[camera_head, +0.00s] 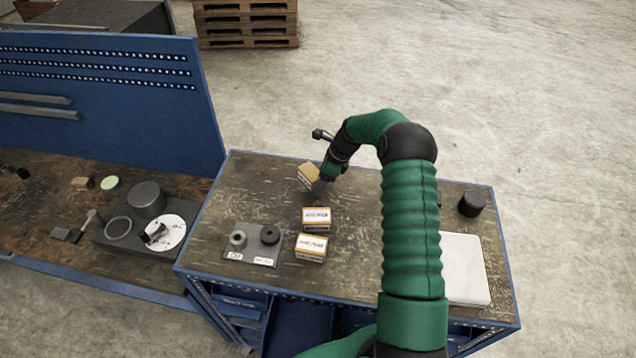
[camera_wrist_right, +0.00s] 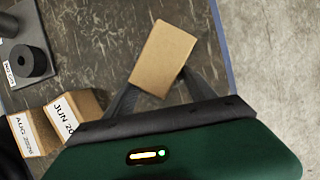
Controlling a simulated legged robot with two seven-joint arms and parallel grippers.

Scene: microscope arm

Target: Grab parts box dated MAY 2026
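A cardboard parts box (camera_head: 308,177) sits at the back of the cart top, turned at an angle. In the right wrist view the same box (camera_wrist_right: 163,58) shows plain brown faces, and no date on it can be read. My right gripper (camera_wrist_right: 160,84) is at this box, with its fingers spread on either side of the near end; whether they touch it is unclear. Two other boxes stand nearer: one labelled "JUN 20.." (camera_wrist_right: 72,117), its end cut off, and one labelled "AUG 2026" (camera_wrist_right: 32,133). They also show in the head view (camera_head: 316,218) (camera_head: 311,247). My left gripper is not in view.
A grey plate (camera_head: 262,258) with two round parts stands left of the near boxes. A black cylinder (camera_head: 472,204) and a white flat case (camera_head: 465,268) lie to the right. A blue workbench panel (camera_head: 110,130) rises at the left. The cart top's back left is clear.

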